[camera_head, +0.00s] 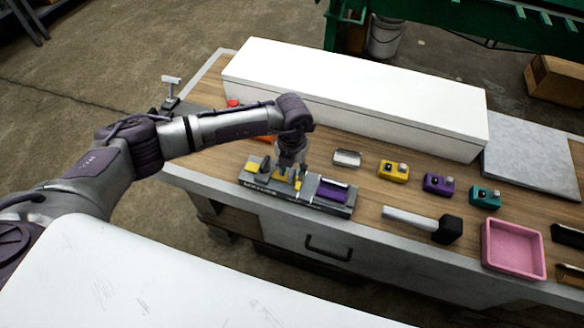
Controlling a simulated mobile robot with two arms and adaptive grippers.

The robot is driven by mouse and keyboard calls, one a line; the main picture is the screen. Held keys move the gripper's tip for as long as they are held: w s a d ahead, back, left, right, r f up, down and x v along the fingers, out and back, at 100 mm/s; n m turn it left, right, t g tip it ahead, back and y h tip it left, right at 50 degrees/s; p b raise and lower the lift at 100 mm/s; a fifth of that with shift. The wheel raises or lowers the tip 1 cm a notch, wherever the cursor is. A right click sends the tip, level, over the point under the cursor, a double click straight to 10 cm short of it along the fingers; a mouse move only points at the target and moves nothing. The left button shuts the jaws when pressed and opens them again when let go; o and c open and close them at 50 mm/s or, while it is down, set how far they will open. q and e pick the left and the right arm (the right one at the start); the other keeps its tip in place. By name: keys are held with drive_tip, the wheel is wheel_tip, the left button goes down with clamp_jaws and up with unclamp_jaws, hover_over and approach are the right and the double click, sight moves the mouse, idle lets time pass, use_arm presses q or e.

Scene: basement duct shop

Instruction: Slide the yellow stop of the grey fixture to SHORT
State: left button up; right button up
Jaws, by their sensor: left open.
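The grey fixture (318,207) lies near the front edge of the workbench, with lettering on its front that is too small to read. A purple block (333,191) sits at its right end. Yellow shows at its left part (252,167) and under my left gripper; I cannot tell which yellow piece is the stop. My left gripper (287,178) reaches down from above onto the left-middle of the fixture, open, its fingertips close to the yellow there. Whether they touch it is hidden. My right gripper is not in view.
A long white box (350,95) stands behind. To the right are yellow (393,172), purple (438,184) and teal (485,197) blocks, a mallet (447,229), a pink tray (486,250) and a grey slab (530,155). A small metal-topped piece (347,158) lies just behind the fixture.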

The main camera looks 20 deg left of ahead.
use_arm(q)
drive_tip(key=shift+f, duration=0.45)
drive_tip(key=shift+c, duration=0.2)
clamp_jaws()
